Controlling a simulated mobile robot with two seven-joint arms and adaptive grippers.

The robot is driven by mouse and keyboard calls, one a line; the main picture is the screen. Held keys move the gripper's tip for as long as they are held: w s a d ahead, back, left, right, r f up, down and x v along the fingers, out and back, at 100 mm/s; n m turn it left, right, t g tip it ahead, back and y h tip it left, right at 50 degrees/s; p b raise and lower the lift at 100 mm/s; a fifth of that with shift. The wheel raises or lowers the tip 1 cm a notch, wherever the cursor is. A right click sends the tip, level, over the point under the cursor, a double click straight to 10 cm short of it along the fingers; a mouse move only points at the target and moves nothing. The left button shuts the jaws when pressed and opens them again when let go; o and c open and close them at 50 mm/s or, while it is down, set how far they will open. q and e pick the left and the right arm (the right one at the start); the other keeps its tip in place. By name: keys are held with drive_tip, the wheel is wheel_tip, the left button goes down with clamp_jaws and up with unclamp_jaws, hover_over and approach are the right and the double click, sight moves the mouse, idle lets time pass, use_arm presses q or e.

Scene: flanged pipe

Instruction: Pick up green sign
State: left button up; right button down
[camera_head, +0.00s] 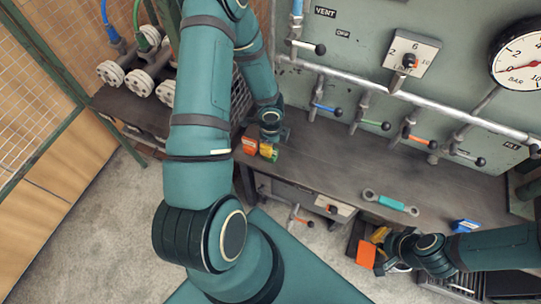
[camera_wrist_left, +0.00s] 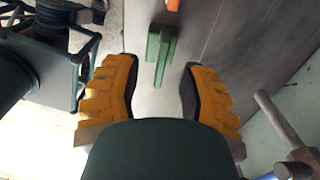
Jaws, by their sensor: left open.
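The green sign (camera_wrist_left: 160,45) stands on the grey bench top, between the fingertips and a little ahead of them in the left wrist view. My left gripper (camera_wrist_left: 160,88) is open, with its two yellow ribbed fingers apart and nothing between them touching the sign. In the head view my left gripper (camera_head: 268,148) is over the left end of the bench, and only a small green patch of the sign (camera_head: 274,157) shows by its yellow fingertip. My right gripper (camera_head: 384,247) is low at the front right of the bench; its finger opening is not clear.
An orange sign (camera_head: 249,146) stands close left of the left gripper. A wrench with a teal handle (camera_head: 391,203) and a blue item (camera_head: 465,226) lie on the bench (camera_head: 335,170). Pipes with levers (camera_head: 375,125) and a gauge (camera_head: 520,60) are on the panel behind.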

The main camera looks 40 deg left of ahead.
use_arm(q)
wheel_tip(320, 180, down, 4)
drive_tip(key=shift+b, duration=0.75)
clamp_jaws()
